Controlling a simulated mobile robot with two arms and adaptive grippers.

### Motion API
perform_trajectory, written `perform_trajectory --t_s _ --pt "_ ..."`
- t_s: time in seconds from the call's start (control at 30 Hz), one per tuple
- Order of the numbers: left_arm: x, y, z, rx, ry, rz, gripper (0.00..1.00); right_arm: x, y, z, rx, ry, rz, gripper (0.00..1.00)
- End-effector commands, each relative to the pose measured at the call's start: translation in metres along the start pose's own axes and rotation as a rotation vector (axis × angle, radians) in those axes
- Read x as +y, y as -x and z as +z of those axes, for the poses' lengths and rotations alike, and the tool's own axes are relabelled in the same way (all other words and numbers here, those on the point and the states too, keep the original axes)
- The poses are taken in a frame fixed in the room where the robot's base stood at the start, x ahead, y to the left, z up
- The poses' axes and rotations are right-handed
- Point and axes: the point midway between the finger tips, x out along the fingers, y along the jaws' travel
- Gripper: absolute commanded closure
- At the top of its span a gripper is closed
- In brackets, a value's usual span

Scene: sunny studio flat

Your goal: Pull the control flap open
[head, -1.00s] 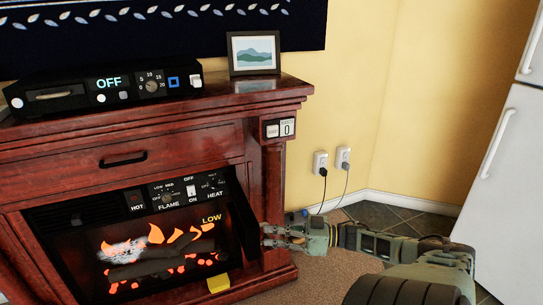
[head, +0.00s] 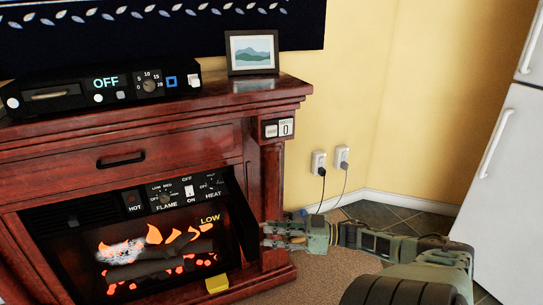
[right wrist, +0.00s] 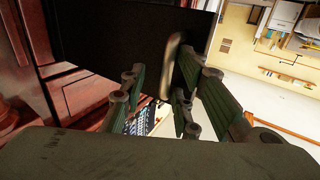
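The control flap is a dark panel (head: 242,222) that stands swung out at the right side of the fireplace, beside the controls. In the right wrist view the black flap (right wrist: 95,35) fills the upper middle and bears a tan loop handle (right wrist: 170,62). My right gripper (head: 267,236) is at the flap's right side, at handle height. In the right wrist view its fingers (right wrist: 158,95) are spread, with the handle close to the right-hand fingers and a gap on the left. My left gripper is not in view.
The fireplace controls (head: 175,193) are uncovered. A yellow block (head: 217,284) is at the fireplace's lower front. Two plugged outlets (head: 319,162) are on the wall. A white fridge (head: 510,190) stands at the right, with open floor between it and the fireplace.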

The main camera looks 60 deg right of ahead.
Motion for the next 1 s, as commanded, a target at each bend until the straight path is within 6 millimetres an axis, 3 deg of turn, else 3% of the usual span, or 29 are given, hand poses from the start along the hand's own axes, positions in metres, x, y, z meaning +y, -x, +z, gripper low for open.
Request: perform_trajectory --t_s 0.3,0.5,0.7,1.0 --pt "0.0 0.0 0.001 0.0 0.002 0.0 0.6 0.0 0.065 0.002 -0.007 -0.001 0.0 0.72" --pt "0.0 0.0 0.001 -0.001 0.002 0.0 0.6 0.0 0.098 0.001 -0.005 0.001 -0.002 0.72" --pt "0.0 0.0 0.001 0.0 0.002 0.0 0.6 -0.001 0.111 0.001 -0.004 0.001 -0.004 0.72" --pt "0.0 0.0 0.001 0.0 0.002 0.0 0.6 -0.001 0.111 0.001 -0.004 0.001 -0.005 0.72"
